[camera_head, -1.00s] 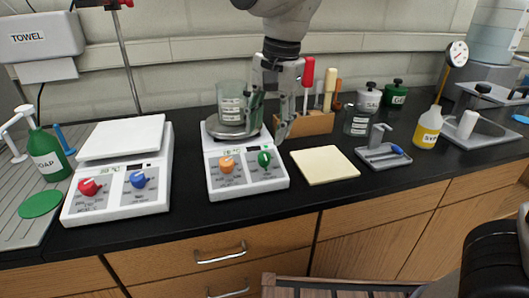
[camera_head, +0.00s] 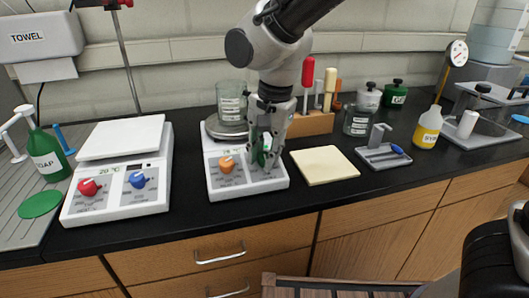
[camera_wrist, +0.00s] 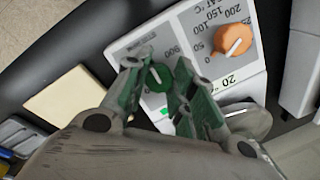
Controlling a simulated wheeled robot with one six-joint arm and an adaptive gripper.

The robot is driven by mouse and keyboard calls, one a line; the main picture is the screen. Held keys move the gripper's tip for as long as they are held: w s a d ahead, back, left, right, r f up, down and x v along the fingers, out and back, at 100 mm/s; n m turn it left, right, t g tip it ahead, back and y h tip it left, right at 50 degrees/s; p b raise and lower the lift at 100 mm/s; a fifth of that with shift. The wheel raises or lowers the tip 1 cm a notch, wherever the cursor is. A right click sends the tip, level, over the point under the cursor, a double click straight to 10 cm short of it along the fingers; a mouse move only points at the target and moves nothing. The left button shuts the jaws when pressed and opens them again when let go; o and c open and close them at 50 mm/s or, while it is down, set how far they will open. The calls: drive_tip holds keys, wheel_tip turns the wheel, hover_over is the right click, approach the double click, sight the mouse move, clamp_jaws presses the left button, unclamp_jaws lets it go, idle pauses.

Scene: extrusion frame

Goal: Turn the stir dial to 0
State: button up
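A white hotplate with an orange dial (camera_head: 227,164) and a green dial (camera_head: 261,157) stands in the middle of the counter. In the wrist view the green dial (camera_wrist: 160,77) lies between my fingers, its white pointer visible. The orange dial (camera_wrist: 233,40) also shows there, with a temperature scale around it. My gripper (camera_head: 268,152) points down over the front right of this hotplate, its fingers straddling the green dial and partly hiding it. In the wrist view my gripper (camera_wrist: 161,72) looks open around the dial; contact is unclear. The green dial's scale is mostly covered.
A beaker (camera_head: 231,101) stands on the hotplate's round top. A second hotplate (camera_head: 122,141), with red and blue dials, is to the left. A tan pad (camera_head: 325,165) lies to the right. A tool block (camera_head: 311,122) stands behind my gripper.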

drive_tip(key=c, duration=0.3)
drive_tip(key=n, duration=0.4)
drive_tip(key=shift+h, duration=0.4)
drive_tip(key=n, duration=0.4)
drive_tip(key=n+h, duration=0.1)
drive_tip(key=n, duration=0.2)
drive_tip(key=shift+n, duration=0.3)
drive_tip(key=n, duration=0.6)
drive_tip(key=shift+t+h, duration=0.3)
drive_tip(key=shift+t, duration=0.1)
drive_tip(key=n, duration=0.5)
drive_tip(key=shift+n+t, duration=0.4)
